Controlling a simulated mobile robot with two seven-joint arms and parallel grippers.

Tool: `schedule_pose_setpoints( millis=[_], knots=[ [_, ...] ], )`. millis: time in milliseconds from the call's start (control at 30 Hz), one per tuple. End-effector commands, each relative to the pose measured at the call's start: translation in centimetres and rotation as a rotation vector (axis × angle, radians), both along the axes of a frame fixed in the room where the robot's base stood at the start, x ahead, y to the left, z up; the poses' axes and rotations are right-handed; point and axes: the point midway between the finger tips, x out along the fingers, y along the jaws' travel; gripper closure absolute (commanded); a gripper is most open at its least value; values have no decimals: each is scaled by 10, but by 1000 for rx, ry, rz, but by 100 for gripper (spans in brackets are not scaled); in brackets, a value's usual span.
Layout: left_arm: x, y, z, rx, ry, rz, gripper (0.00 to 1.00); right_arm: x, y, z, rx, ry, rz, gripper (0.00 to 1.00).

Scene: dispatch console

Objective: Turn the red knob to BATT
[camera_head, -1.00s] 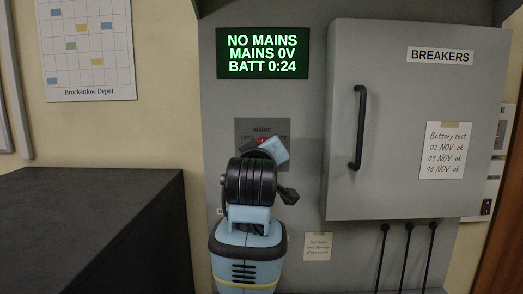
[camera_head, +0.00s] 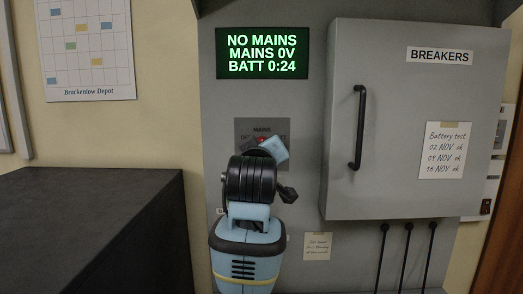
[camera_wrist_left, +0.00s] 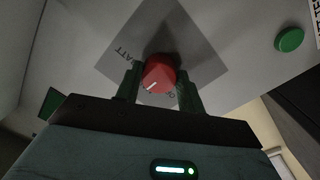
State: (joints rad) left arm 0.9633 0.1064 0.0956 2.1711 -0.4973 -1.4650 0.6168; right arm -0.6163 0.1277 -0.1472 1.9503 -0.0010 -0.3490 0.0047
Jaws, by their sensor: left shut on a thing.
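The red knob (camera_wrist_left: 158,73) sits on a grey label plate (camera_wrist_left: 200,62) in the left wrist view. Its white pointer line faces the lower left of that picture. The BATT lettering shows at the plate's left edge, and the line does not point straight at it. Other lettering below the knob is partly hidden. My left gripper (camera_wrist_left: 160,86) is shut on the knob, with one dark finger on each side. In the head view, my left wrist covers most of the plate (camera_head: 243,127), and only a bit of red shows. My right gripper is not in view.
A green display (camera_head: 262,54) reads NO MAINS, MAINS 0V, BATT 0:24. The breaker door (camera_head: 420,110) with a black handle (camera_head: 358,128) stands right of my arm. A green button (camera_wrist_left: 290,40) shows in the wrist view. A dark cabinet (camera_head: 95,225) is at left.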

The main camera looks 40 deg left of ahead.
Motion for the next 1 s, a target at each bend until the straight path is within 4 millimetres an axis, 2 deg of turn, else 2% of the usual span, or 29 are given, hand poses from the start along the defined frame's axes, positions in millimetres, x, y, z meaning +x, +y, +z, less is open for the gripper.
schedule_pose_setpoints(
  millis=[267,1000],
  knots=[
    [0,0,0,113,97,0,84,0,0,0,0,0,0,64],
    [0,1,1,621,523,-1,84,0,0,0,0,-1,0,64]
  ],
)
